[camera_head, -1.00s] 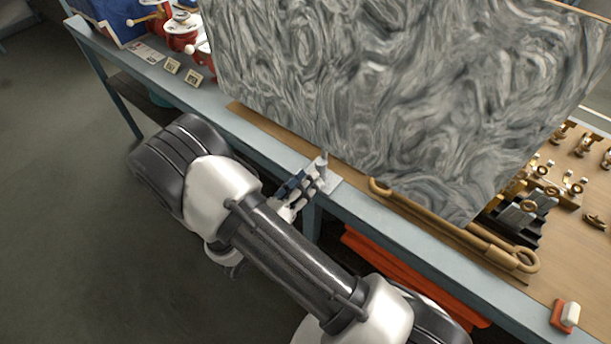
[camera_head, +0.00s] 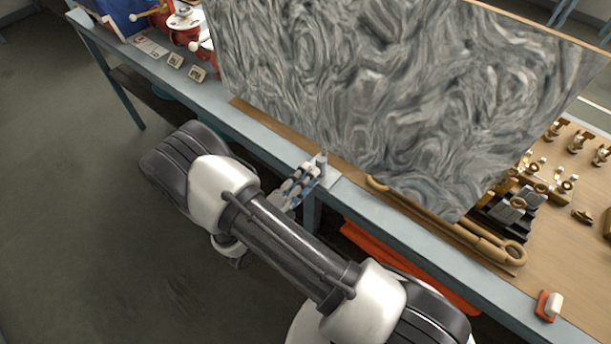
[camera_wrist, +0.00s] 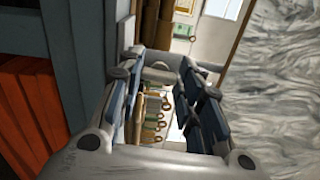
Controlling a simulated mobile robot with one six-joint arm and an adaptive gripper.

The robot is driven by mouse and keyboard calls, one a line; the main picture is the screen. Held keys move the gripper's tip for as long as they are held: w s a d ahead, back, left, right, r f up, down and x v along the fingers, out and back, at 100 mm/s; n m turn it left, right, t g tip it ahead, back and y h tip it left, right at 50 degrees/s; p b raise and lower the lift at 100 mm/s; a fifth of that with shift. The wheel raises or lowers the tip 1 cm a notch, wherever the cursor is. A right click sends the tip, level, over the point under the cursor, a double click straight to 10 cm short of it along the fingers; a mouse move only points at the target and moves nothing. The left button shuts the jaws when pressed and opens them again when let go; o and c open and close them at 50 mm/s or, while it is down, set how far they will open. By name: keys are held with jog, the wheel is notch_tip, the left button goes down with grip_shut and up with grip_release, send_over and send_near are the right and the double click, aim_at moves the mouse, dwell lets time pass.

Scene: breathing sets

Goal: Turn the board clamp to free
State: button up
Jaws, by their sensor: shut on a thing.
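The board clamp (camera_head: 324,163) is a small pale grey fitting with an upright pin, on a light plate at the bench's front edge, at the foot of the large grey swirled board (camera_head: 400,90). My gripper (camera_head: 309,174) reaches it from the front left, its fingers shut on the clamp. In the wrist view, a grey rounded part of the clamp (camera_wrist: 160,73) shows between the two blue-padded fingers (camera_wrist: 160,84). The fingers hide much of the clamp, and I cannot tell its exact turn angle. The board stands at the right of the wrist view.
The blue-grey bench edge (camera_head: 260,150) runs diagonally under the board. Red devices (camera_head: 187,30) stand at upper left. Orange material (camera_head: 400,265) lies below the bench. The floor at left is clear.

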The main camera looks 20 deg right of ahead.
jog(key=shift+n, duration=0.4)
jog(key=o, duration=1.1)
jog(key=shift+c, duration=0.2)
jog(key=v, duration=1.2)
